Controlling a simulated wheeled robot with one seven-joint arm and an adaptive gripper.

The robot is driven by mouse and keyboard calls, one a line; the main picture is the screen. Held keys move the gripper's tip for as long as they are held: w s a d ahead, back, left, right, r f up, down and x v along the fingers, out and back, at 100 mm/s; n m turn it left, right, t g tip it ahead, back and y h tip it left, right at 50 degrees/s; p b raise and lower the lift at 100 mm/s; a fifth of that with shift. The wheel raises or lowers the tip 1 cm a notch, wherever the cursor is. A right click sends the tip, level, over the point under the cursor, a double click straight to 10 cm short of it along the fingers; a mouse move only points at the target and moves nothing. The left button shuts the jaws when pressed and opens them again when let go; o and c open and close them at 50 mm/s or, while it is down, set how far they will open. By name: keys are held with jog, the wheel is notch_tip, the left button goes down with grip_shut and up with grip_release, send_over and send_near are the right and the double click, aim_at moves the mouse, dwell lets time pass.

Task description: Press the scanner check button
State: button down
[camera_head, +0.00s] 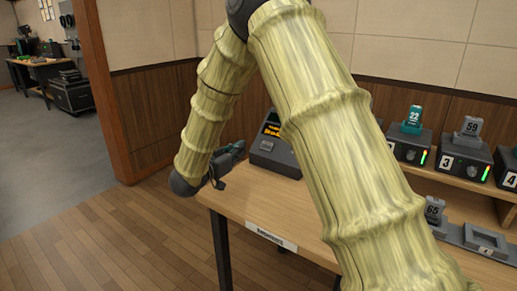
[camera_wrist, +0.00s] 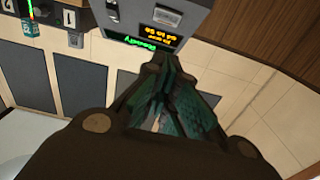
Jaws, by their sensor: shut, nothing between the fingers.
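The scanner unit (camera_head: 278,148) is a dark grey box with an orange-lit display, at the far left end of the wooden table. In the wrist view the scanner unit (camera_wrist: 112,22) shows at the top, upside down, with orange text and a green "Ready" line. A small pale rectangular patch sits beside the text; I cannot tell whether it is the check button. My gripper (camera_head: 238,148) is just left of the unit in the head view. In the wrist view its closed fingers (camera_wrist: 164,62) point toward the display; whether they touch it is unclear.
A grey tag tray (camera_head: 485,240) lies at front right. My arm hides the table's middle. A wooden wall post (camera_head: 112,90) stands left; open floor lies beyond.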

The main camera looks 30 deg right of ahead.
dwell(0.3)
send_near(267, 146)
jog(key=w+d+r, duration=0.2)
jog(key=d+r, duration=0.2)
jog(key=r, duration=0.1)
jog(key=shift+w+d+f+b, duration=0.25)
jog(key=shift+d+f+b, duration=0.1)
jog(key=shift+d+f, duration=0.3)
jog(key=shift+w+d+f+b, duration=0.25)
jog(key=shift+d+f+b, duration=0.15)
jog(key=shift+f, duration=0.35)
jog(key=shift+w+d+f+p, duration=0.15)
jog(key=shift+d+f+p, duration=0.3)
jog(key=shift+d+p, duration=0.1)
